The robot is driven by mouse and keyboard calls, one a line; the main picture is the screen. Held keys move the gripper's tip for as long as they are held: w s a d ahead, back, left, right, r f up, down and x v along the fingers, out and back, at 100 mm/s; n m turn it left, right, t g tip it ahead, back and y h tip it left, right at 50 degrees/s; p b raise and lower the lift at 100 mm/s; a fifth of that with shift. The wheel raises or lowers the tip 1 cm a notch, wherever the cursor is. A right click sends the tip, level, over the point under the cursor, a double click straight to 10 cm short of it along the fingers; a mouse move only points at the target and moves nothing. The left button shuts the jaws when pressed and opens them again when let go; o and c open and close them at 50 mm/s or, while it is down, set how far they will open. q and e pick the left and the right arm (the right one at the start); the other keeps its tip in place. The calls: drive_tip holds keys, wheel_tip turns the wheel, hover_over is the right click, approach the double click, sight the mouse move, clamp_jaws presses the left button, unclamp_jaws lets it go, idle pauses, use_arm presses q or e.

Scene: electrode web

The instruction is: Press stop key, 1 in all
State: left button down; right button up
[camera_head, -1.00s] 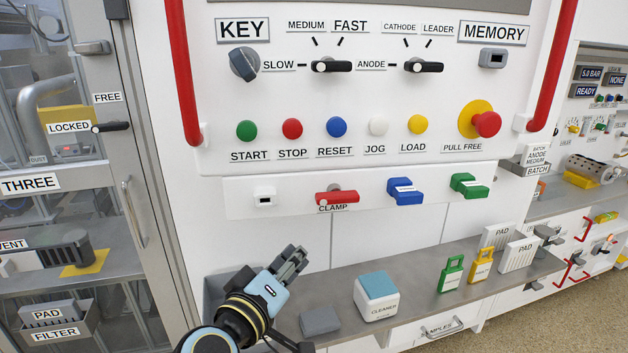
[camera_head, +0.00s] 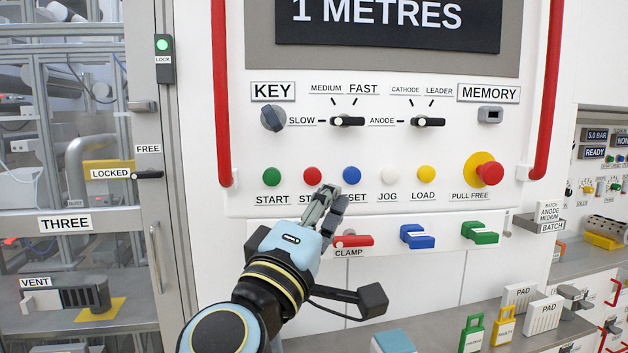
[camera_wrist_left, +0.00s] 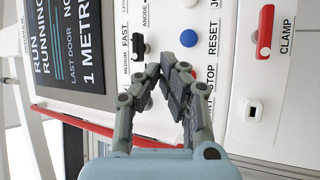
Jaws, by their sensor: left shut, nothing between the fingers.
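The red stop key (camera_head: 312,175) is a round button on the white panel, between the green start key (camera_head: 271,176) and the blue reset key (camera_head: 351,175). Its STOP label is partly hidden by my left gripper. My left gripper (camera_head: 328,192) is shut and empty, its fingertips just below and right of the stop key in the head view; I cannot tell whether they touch the panel. My right gripper is not in view.
White jog (camera_head: 391,174) and yellow load (camera_head: 426,174) keys continue the row. A red pull-free knob (camera_head: 489,173) stands out at the right. Below are the red clamp handle (camera_head: 353,241) and blue (camera_head: 417,237) and green (camera_head: 480,232) handles. Red rails (camera_head: 220,100) flank the panel.

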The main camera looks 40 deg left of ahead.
sight(312, 176)
use_arm(q)
drive_tip(key=w+a+p, duration=0.1)
drive_tip(key=w+a, duration=0.4)
drive_tip(key=w, duration=0.1)
drive_tip(key=shift+w+a+p, duration=0.3)
drive_tip(key=shift+a+p, duration=0.05)
drive_tip(key=shift+a, duration=0.05)
drive_tip(key=shift+w+a, duration=0.1)
idle(1.3)
drive_tip(key=shift+w+a, duration=0.2)
drive_tip(key=shift+w, duration=0.05)
drive_tip(key=shift+w+a, duration=0.3)
idle(0.9)
idle(0.3)
drive_tip(key=shift+s+d+p, duration=0.3)
drive_tip(key=shift+s+d, duration=0.3)
drive_tip(key=shift+s, duration=0.1)
